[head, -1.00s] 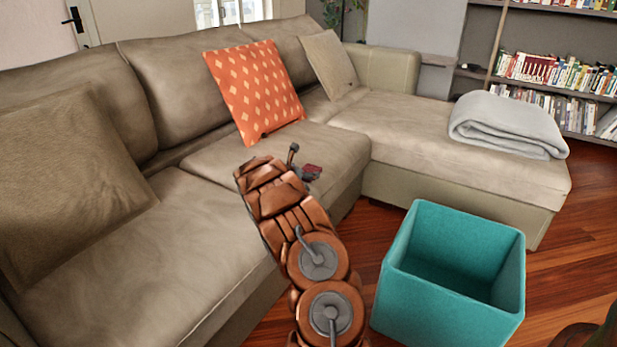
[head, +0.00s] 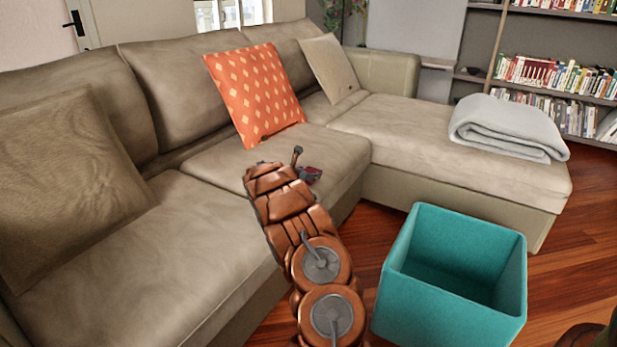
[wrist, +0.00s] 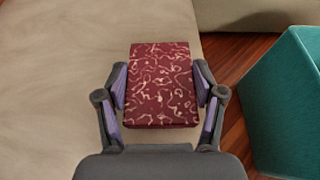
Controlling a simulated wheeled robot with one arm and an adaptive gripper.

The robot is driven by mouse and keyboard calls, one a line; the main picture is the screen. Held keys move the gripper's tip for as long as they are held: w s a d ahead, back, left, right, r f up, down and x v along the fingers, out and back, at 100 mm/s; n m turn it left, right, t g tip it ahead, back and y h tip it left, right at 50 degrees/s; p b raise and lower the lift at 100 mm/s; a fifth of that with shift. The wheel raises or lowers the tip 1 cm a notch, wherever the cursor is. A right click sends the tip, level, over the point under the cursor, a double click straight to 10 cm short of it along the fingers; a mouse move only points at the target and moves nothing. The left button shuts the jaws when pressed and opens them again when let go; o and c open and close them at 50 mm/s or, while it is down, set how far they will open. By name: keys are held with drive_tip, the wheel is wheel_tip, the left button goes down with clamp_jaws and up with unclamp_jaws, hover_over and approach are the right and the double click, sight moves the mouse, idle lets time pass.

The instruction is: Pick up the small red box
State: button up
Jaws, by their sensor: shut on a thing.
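The small red box (wrist: 161,88) has a pale squiggle pattern and shows large in the middle of the wrist view. My gripper (wrist: 161,84) is shut on it, with one finger against its left side and one against its right side. Most of my gripper (head: 306,174) is hidden there behind the arm. I cannot tell how far the box is above the seat.
A teal open bin (head: 400,300) stands on the wooden floor at the right. The beige sofa (head: 160,240) fills the left and middle. It holds an orange patterned cushion (head: 254,92) and a folded grey blanket (head: 508,125). Bookshelves (head: 560,70) stand behind.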

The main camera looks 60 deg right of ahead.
drive_tip(key=c, duration=0.4)
